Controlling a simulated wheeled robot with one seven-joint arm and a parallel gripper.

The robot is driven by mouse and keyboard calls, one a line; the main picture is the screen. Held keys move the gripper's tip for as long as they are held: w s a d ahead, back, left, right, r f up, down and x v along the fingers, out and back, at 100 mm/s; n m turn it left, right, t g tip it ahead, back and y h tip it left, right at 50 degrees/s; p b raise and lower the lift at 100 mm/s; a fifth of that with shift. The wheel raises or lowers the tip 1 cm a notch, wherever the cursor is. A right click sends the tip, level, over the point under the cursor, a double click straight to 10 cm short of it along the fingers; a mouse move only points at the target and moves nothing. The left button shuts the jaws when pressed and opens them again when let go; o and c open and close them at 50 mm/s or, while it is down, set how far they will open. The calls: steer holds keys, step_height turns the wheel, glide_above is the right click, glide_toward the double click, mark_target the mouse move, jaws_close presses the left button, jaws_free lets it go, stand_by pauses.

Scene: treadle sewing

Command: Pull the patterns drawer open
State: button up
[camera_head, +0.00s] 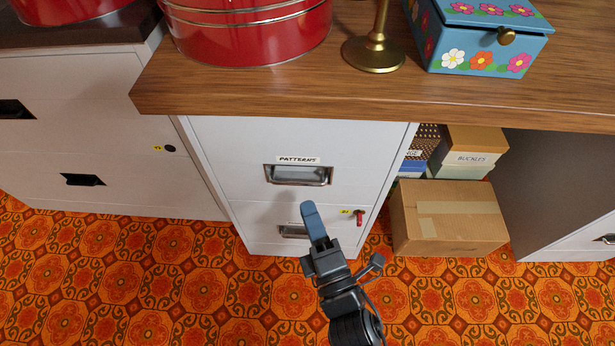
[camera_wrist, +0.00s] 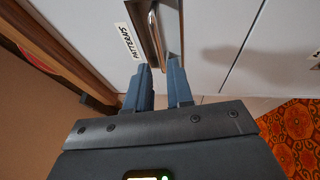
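The patterns drawer (camera_head: 250,170) is the upper drawer of a light grey cabinet under the wooden top, and its front looks flush and shut. Its white label (camera_head: 298,160) reads PATTERNS, above a metal pull handle (camera_head: 299,176). The handle also shows in the wrist view (camera_wrist: 155,38), just beyond my fingertips. My gripper (camera_head: 311,212) is in front of the cabinet, below and slightly right of the handle in the head view. In the wrist view my gripper (camera_wrist: 160,78) has its two blue fingers apart with a gap between them, nothing clamped. Contact with the handle cannot be told.
A lower drawer handle (camera_head: 293,231) is partly behind my gripper; a red key (camera_head: 360,216) sits to its right. A cardboard box (camera_head: 448,218) stands right of the cabinet. Red tins (camera_head: 248,35), a brass stand (camera_head: 373,53) and a flowered box (camera_head: 485,40) are on top.

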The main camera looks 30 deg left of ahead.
mark_target(298, 182)
steer(key=b+x, duration=0.1)
steer(key=x, duration=0.6)
steer(key=shift+w+a, duration=0.15)
steer(key=shift+w, duration=0.05)
jaws_close()
